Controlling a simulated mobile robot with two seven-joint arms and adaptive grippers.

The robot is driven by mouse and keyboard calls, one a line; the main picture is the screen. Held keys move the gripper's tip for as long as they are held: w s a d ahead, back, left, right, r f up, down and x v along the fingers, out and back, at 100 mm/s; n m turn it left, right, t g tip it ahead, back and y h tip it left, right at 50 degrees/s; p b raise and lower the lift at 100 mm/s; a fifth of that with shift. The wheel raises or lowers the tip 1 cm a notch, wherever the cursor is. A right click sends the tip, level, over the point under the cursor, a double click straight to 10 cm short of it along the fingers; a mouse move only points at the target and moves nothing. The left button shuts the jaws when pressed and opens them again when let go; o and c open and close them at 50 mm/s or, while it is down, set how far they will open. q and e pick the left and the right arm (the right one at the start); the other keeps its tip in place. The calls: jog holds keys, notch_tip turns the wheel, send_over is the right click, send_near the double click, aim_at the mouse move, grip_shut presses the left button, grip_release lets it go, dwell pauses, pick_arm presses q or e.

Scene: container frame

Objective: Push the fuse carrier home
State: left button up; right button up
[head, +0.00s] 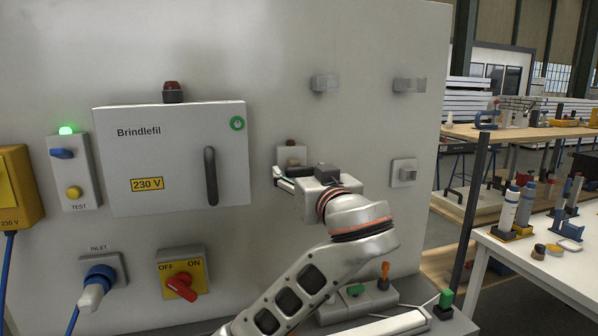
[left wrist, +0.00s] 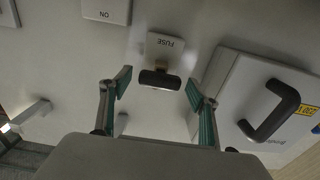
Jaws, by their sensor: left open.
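The fuse carrier's dark handle (left wrist: 160,79) sticks out from a small pale holder (left wrist: 166,46) marked FUSE in the left wrist view. In the head view the holder (head: 291,155) is on the grey wall panel, its lower part hidden by my gripper. My left gripper (left wrist: 157,87) is open, its green-padded fingers to either side of the handle with a gap on both sides. It also shows in the head view (head: 280,179), close to the panel below the holder. I cannot tell how deep the carrier sits. My right gripper is not in view.
A grey cabinet (head: 150,158) with a dark handle stands out from the panel left of the holder. A red rotary switch (head: 181,286) is below it. A pale switch (head: 403,172) is to the right. A small control box (head: 357,300) lies below my arm.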

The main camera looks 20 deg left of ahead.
aim_at(301, 171)
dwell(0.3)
pick_arm(q)
jog(key=c, duration=1.6)
jog(key=shift+x, duration=1.35)
jog(key=shift+a+r, duration=0.1)
jog(key=shift+r, duration=0.15)
jog(key=o, duration=1.6)
jog(key=shift+c, duration=0.2)
jog(key=shift+o, duration=0.2)
jog(key=shift+w+a+f, duration=0.1)
jog(key=shift+w+f, duration=0.1)
jog(key=shift+w, duration=0.05)
jog(key=shift+s, duration=0.1)
jog(key=shift+r, duration=0.1)
notch_tip(301, 171, up, 10)
